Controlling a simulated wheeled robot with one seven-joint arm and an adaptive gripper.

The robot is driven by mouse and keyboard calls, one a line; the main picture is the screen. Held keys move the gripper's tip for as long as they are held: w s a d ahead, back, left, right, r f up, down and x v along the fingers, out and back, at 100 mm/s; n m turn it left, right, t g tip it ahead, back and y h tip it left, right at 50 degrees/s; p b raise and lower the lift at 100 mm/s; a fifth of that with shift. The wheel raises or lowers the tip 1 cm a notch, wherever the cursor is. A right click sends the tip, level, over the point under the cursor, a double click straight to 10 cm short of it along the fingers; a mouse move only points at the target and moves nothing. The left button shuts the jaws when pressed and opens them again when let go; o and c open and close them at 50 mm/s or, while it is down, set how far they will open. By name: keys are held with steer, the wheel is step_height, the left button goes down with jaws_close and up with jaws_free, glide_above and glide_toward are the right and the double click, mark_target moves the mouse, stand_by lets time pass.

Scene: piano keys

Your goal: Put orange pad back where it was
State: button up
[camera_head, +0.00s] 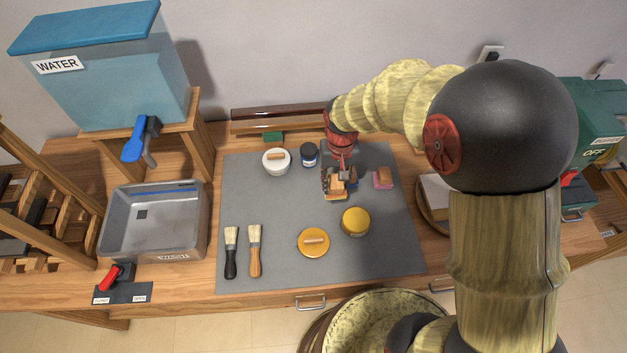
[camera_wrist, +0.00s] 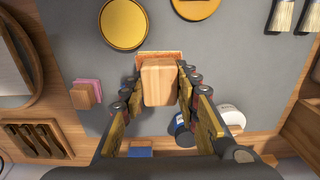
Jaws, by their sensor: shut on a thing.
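The orange pad (camera_wrist: 160,55) has a light wooden block handle (camera_wrist: 158,84). In the wrist view my gripper (camera_wrist: 157,85) is shut on this handle, with a finger on each side. The orange pad shows past the handle's far end. In the head view my gripper (camera_head: 338,183) is over the grey mat (camera_head: 280,205), with the orange pad (camera_head: 334,197) under it. I cannot tell whether the pad touches the mat. A pink pad (camera_head: 383,181) with a wooden handle sits to the right; it also shows in the wrist view (camera_wrist: 88,93).
A blue pad (camera_wrist: 140,152) and dark blue jar (camera_wrist: 183,130) are close to my fingers. A yellow jar (camera_head: 355,222), yellow lid (camera_head: 314,242), white pot (camera_head: 276,161) and two brushes (camera_head: 254,250) are on the mat. A green pad (camera_head: 272,137) lies behind it. The mat's front right is clear.

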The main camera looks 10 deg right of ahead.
steer(key=w+a+f, duration=0.1)
steer(key=w+f, duration=0.1)
steer(key=w, duration=0.1)
steer(key=w+a+f+b, duration=0.1)
steer(key=w+f, duration=0.1)
steer(key=f, duration=0.1)
steer(key=w+a+f+b, duration=0.1)
steer(key=w+f, duration=0.1)
steer(key=w, duration=0.1)
steer(key=shift+w+a+f, duration=0.35)
steer(key=shift+a, duration=0.05)
steer(key=shift+w+f, duration=0.15)
steer(key=shift+f, duration=0.1)
steer(key=shift+w+a+f+b, duration=0.1)
steer(key=shift+f+b, duration=0.35)
steer(key=shift+f, duration=1.1)
steer(key=shift+f, duration=0.1)
steer(key=o, duration=1.1)
steer(key=shift+c, duration=0.2)
steer(key=shift+o, duration=0.3)
step_height(320, 180, up, 12)
steer(key=p, duration=0.2)
steer(key=shift+r, duration=0.2)
